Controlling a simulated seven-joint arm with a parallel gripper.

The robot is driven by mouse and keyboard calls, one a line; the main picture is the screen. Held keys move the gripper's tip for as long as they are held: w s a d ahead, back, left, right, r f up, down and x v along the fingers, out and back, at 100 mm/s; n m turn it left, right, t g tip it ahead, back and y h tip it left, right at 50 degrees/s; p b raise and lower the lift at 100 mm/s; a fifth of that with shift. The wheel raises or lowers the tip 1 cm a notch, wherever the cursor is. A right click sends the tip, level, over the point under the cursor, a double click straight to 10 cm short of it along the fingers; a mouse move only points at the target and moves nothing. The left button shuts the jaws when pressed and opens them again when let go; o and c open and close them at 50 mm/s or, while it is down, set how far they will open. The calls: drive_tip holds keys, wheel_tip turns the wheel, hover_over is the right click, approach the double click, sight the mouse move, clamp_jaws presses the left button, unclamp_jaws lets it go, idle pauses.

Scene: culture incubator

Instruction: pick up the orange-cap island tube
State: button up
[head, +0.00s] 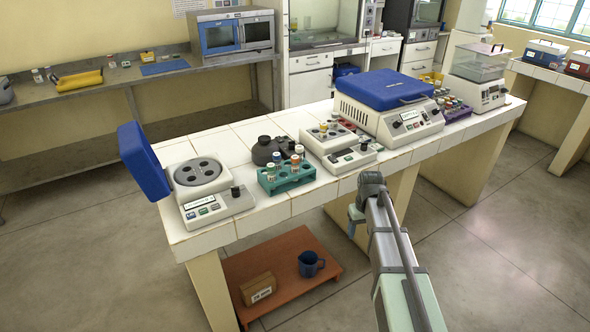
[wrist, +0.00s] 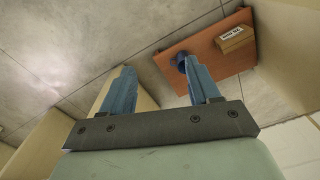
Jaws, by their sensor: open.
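A teal tube rack (head: 286,184) stands on the white tiled island, left of its middle, with several small capped tubes upright in it. One tube (head: 295,160) in it seems to have an orange cap; the caps are too small to be sure. My gripper (head: 355,226) is in front of the island's front edge, to the right of the rack and apart from it. In the wrist view my gripper (wrist: 159,72) has its two blue fingers spread with nothing between them. The rack and tubes are out of the wrist view.
An open centrifuge (head: 203,185) with a raised blue lid stands left of the rack. Dark round items (head: 266,150) lie behind it, and a white device (head: 340,147) stands right. A low orange-brown shelf (head: 285,262) holds a box (head: 258,288) and a dark blue mug (head: 308,264).

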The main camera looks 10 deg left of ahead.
drive_tip(key=w+a+r+n, duration=0.2)
drive_tip(key=w+a+r, duration=0.2)
drive_tip(key=a+r, duration=0.25)
drive_tip(key=w+a+r+n, duration=0.1)
drive_tip(key=w+a+r, duration=0.3)
drive_tip(key=a+r, duration=0.3)
drive_tip(key=n, duration=0.4)
approach(295, 157)
wheel_tip(295, 157, down, 6)
drive_tip(key=shift+f, duration=0.1)
drive_tip(key=shift+w+f, duration=0.1)
drive_tip(key=shift+f, duration=2.75)
drive_tip(key=shift+c, duration=0.2)
drive_tip(key=c, duration=1.1)
